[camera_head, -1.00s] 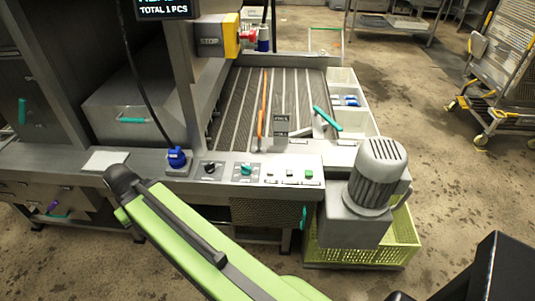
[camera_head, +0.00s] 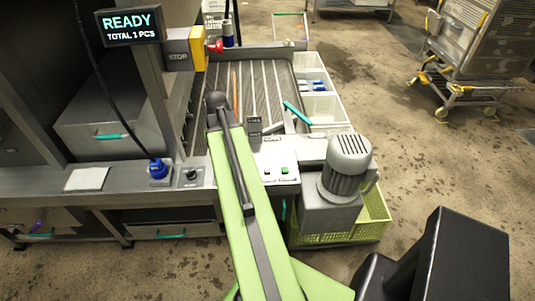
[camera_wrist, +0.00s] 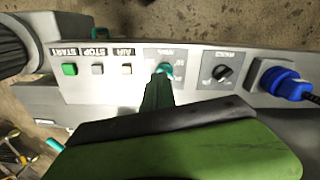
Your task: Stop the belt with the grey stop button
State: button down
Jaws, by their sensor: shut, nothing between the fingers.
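In the wrist view, the grey stop button (camera_wrist: 97,69) sits on the pale control panel (camera_wrist: 85,92) under a STOP label. A green START button (camera_wrist: 69,69) is left of it and a pale AIR button (camera_wrist: 126,69) right of it. My gripper (camera_wrist: 158,88) is shut and empty, its tip over the panel by the teal knob (camera_wrist: 166,69), right of the buttons. Any contact with the knob cannot be told. In the head view, the grey button (camera_head: 267,171) shows beside my green arm, which hides my gripper. The ribbed belt (camera_head: 262,88) lies behind the panel.
A black knob (camera_wrist: 222,73) and a blue plug (camera_wrist: 285,83) are further right in the wrist view. In the head view, a motor (camera_head: 347,165) stands right of the panel, above a yellow-green crate (camera_head: 375,215). A display (camera_head: 130,25) reads READY.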

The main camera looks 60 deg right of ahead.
aim_at(267, 170)
jog(key=s+d+r+m+p, duration=0.2)
jog(key=s+d+r+m, duration=0.1)
jog(key=s+d, duration=0.8)
jog(key=shift+s+d+r, duration=0.15)
jog(key=shift+s+r, duration=0.05)
jog(key=shift+r, duration=0.2)
notch_tip(267, 170, down, 14)
jog(key=b, duration=1.3)
jog(key=shift+b, duration=0.4)
